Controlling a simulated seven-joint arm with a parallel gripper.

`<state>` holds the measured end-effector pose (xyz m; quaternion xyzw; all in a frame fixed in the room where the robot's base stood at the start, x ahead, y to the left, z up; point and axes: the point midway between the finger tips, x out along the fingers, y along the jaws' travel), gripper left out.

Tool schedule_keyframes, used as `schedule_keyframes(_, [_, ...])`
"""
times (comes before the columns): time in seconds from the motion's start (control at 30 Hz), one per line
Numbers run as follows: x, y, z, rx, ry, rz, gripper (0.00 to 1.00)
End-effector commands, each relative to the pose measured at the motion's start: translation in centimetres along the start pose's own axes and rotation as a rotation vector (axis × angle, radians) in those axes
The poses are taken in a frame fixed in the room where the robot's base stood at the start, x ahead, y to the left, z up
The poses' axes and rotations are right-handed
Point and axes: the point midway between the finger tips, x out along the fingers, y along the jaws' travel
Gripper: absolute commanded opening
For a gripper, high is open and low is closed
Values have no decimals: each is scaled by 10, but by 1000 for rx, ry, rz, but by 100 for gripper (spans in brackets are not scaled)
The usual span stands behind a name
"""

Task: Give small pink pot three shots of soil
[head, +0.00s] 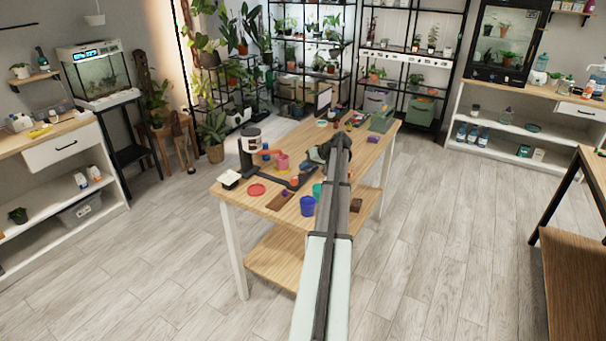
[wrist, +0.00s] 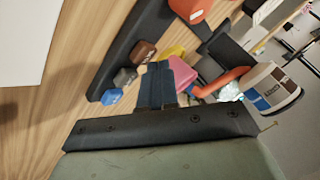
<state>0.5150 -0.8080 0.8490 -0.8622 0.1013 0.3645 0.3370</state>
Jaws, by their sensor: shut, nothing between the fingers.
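The small pink pot (head: 283,163) stands on the worktable near the end of the orange part (head: 268,153) of a dark dispenser (head: 248,150) with a white canister. In the wrist view the pink pot (wrist: 184,74) is just beyond my fingertips, partly hidden by them. The orange part (wrist: 222,80) and the labelled canister (wrist: 272,90) lie to its right. My gripper (wrist: 158,82) is shut and empty, its dark fingers together. In the head view my gripper (head: 316,154) is right of the pink pot, above the table. Soil inside the pot cannot be seen.
A red saucer (head: 256,189), a blue pot (head: 307,206) and a teal pot (head: 317,190) are at the table's near side. Blue (wrist: 112,96), grey (wrist: 124,77) and brown (wrist: 144,52) small pieces lie along a dark strip left of my fingers.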

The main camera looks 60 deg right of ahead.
Motion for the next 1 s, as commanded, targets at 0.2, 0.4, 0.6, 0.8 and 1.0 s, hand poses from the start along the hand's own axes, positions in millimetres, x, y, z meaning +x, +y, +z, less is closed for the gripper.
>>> schedule_keyframes(0.2, [1,1,1,0,0,0,0])
schedule_keyframes(0.4, [2,2,2,0,0,0,0])
schedule_keyframes(0.6, [4,3,2,0,0,0,0])
schedule_keyframes(0.8, [5,4,4,0,0,0,0])
schedule_keyframes(1.0, [6,4,4,0,0,0,0])
